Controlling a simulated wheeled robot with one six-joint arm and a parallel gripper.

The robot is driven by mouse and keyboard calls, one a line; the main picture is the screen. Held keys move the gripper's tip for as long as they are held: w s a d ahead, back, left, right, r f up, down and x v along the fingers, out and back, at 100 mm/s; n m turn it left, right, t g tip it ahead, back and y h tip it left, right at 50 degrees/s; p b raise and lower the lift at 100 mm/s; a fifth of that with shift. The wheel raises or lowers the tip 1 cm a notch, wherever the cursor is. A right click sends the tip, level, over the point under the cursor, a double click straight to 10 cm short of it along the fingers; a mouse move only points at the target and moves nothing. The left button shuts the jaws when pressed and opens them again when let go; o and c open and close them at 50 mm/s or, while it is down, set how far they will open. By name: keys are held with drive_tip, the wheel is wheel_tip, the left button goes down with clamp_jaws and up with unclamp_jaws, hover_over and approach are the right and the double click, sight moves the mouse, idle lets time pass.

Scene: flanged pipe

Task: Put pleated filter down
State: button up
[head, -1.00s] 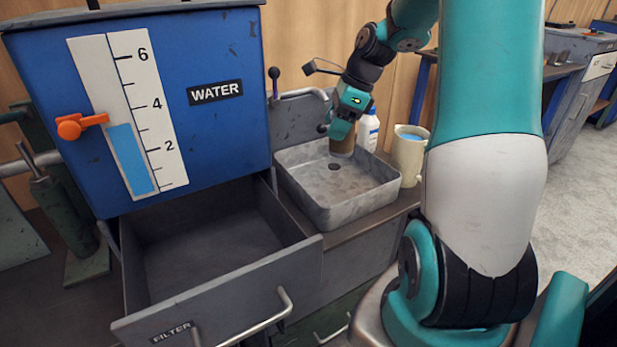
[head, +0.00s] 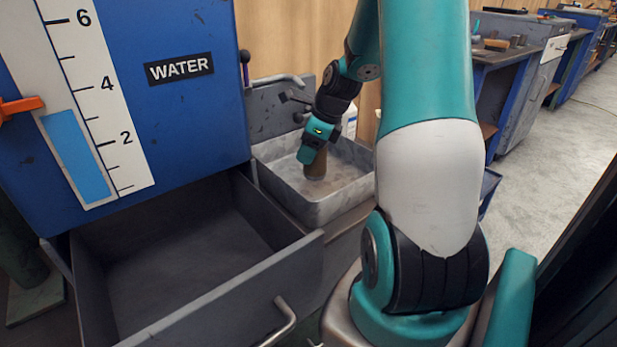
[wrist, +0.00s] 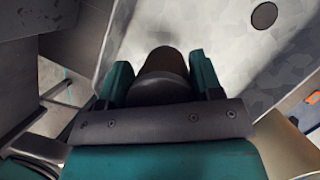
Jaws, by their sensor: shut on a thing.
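The pleated filter (head: 316,168) is a brown cylinder in my gripper (head: 314,152), low in the grey sink basin in the head view. In the wrist view the filter (wrist: 162,66) sits between the two teal fingers of my gripper (wrist: 162,76), which are shut on it. Its far end looks dark and round. Whether its lower end touches the basin floor I cannot tell. The metal sink (head: 334,211) lies around and below it.
An open, empty drawer (head: 160,260) stands left of the sink. The blue WATER tank (head: 185,110) is above the drawer. A faucet (head: 275,80) and a white bottle (head: 350,120) stand behind the basin. The sink's drain hole (wrist: 264,15) shows in the wrist view.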

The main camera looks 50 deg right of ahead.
sight(309, 170)
drive_tip(key=shift+f+b, duration=0.75)
drive_tip(key=shift+f, duration=2.25)
drive_tip(key=shift+f, duration=0.1)
drive_tip(key=o, duration=1)
drive_tip(key=p+v, duration=0.3)
drive_tip(key=v, duration=0.9)
drive_tip(key=shift+p, duration=0.3)
